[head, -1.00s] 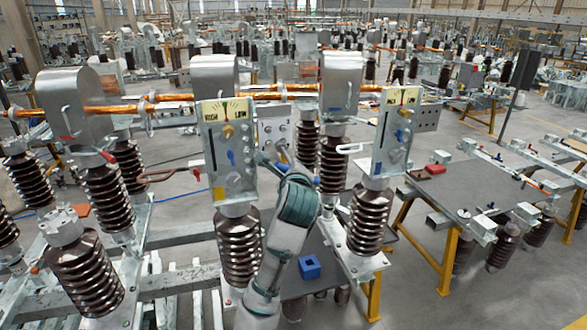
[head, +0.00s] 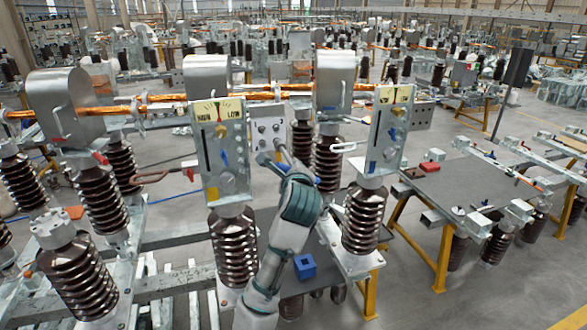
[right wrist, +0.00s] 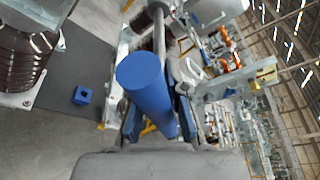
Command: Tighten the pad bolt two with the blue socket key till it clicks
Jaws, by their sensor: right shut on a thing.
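The blue socket key (right wrist: 145,88) has a thick blue handle and a grey shaft; in the right wrist view it lies between my right gripper's fingers (right wrist: 158,112), which are shut on it. The shaft points away to the top of that view. In the head view my right gripper (head: 278,162) is in front of a grey plate (head: 268,132) with several small bolt heads, between two gauge panels. The socket end and its contact with any bolt are too small to make out. I cannot tell which bolt is pad bolt two. My left gripper is out of view.
The left gauge panel (head: 220,150) and right gauge panel (head: 388,130) stand on ribbed brown insulators on either side of my arm. A blue block (head: 305,267) sits on the dark table below. A copper bar (head: 180,98) runs behind. A second bench (head: 462,190) is right.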

